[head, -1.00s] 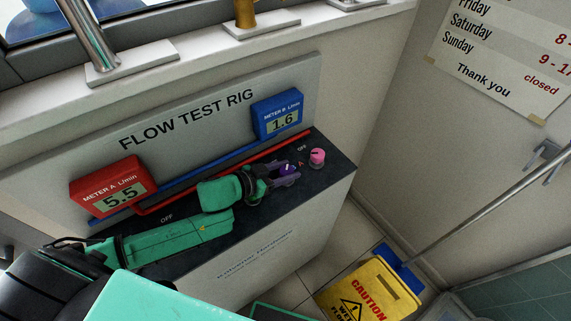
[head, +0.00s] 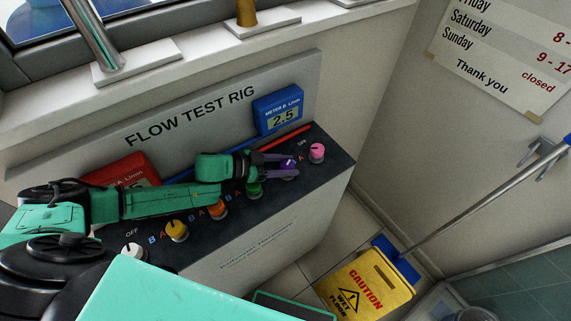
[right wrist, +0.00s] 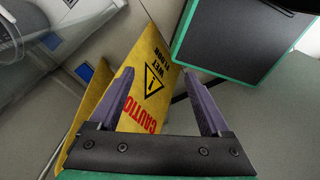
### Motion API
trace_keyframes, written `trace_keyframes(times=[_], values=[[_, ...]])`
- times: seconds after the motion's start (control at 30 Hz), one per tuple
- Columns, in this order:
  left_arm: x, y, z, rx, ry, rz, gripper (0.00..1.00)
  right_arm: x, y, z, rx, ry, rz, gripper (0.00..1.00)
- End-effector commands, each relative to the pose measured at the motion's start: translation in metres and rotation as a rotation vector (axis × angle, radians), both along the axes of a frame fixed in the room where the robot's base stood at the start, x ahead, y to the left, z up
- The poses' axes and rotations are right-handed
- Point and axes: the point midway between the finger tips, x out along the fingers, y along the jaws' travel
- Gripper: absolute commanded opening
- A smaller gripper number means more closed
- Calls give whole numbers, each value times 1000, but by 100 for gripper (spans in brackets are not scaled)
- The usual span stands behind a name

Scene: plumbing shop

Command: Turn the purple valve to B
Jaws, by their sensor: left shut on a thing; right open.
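The purple valve (head: 288,164) is a small round knob on the dark top of the flow test rig, in the head view. It stands between the green knob and the pink knob. My left gripper (head: 285,170) is shut on the purple valve, its purple fingers at the knob's sides. The letter marks beside this knob are mostly covered by the gripper. Meter B (head: 278,110) is blue and reads 2.5. Meter A (head: 122,172) is red and partly hidden behind my left arm. My right gripper (right wrist: 160,108) is open and empty in the right wrist view.
A pink knob (head: 317,152) is right of the valve. Green (head: 254,188), orange (head: 217,208), yellow (head: 177,230) and white (head: 132,252) knobs run to the left.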

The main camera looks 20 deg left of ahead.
Motion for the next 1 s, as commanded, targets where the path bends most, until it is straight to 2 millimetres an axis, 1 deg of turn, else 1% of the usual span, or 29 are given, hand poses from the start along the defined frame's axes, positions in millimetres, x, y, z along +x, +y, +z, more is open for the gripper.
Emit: trace_keyframes(times=[0.07, 0.1, 0.13, 0.17, 0.43, 0.5, 0.57, 0.7, 0.83, 1.0], values=[[-1, -1, -1, 0, 1, -2, 0, 0, 0, 0, 0, 0, 0, 81], [-1, -1, -1, 0, 1, -2, 62, 0, 0, 0, 0, 0, 0, 81], [-1, -1, -1, 0, 1, -2, 74, 0, 0, 0, 0, 0, 0, 81], [-1, -1, -1, 0, 1, -2, 81, 0, 0, 0, 1, 0, 0, 81], [-1, -1, -1, -1, 1, -1, 81, 0, 1, 0, 1, 0, 0, 81], [-2, 2, 0, 0, 1, 0, 81, 0, 1, -2, 1, 0, 0, 81], [-6, 8, 1, 1, 2, 0, 81, 0, 1, -4, 1, 0, 0, 81], [-21, 30, 9, 3, 4, 1, 81, 0, 1, -13, 1, 0, 0, 81], [-34, 48, 19, 3, 6, 0, 81, 0, 1, -19, 1, 0, 0, 81], [-39, 55, 27, 1, 2, -4, 81, 0, 1, -20, 1, 0, 0, 81]])
